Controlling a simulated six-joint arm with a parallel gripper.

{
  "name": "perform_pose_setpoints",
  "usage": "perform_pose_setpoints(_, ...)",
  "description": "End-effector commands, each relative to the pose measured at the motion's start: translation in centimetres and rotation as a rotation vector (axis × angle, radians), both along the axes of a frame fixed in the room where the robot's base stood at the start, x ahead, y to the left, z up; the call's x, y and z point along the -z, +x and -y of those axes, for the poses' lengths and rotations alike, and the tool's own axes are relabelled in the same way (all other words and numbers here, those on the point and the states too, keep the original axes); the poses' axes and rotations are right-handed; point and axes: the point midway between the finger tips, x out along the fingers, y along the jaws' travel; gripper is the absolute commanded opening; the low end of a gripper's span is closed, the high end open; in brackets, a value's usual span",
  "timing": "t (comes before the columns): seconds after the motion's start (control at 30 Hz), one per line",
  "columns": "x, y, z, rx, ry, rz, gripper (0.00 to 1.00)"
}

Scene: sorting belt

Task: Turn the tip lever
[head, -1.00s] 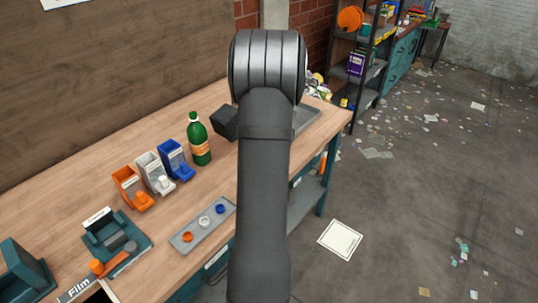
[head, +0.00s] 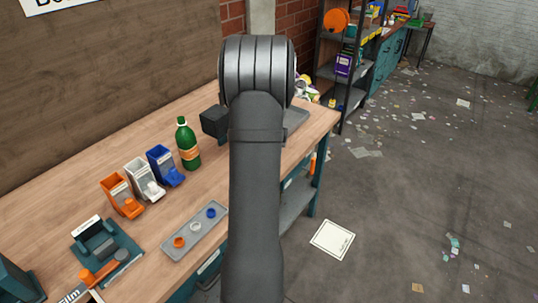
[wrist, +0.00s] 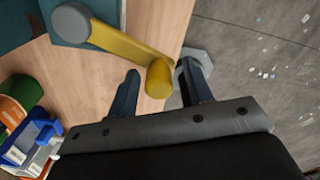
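A yellow lever (wrist: 125,45) with a grey round hub sits on a teal body (wrist: 92,12) at the top of the wrist view. Its rounded yellow knob (wrist: 158,80) stands between the two fingertips of my gripper (wrist: 160,70). My gripper is open, with one dark finger on each side of the knob. A narrow gap shows on each side, and I cannot tell whether either finger touches it. In the head view my arm hides the gripper and this lever.
A green bottle (head: 188,145) and orange, white and blue dispensers (head: 163,167) stand on the wooden bench. A grey tray (head: 172,250) holds small coloured pieces. A teal device with an orange lever (head: 100,272) is at lower left.

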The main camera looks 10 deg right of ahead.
Motion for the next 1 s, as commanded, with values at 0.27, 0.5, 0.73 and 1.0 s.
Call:
perform_pose_setpoints(0.27, -0.1, 0.0, -0.1, -0.001, 0.001, 0.0, 0.47)
perform_pose_setpoints(0.5, -2.8, 0.1, -0.1, -0.001, 0.0, 0.003, 0.47)
perform_pose_setpoints(0.73, -8.5, 0.1, -0.1, -0.001, -0.001, 0.005, 0.47)
perform_pose_setpoints(1.0, -14.5, 0.0, -0.1, 0.0, 0.0, 0.003, 0.47)
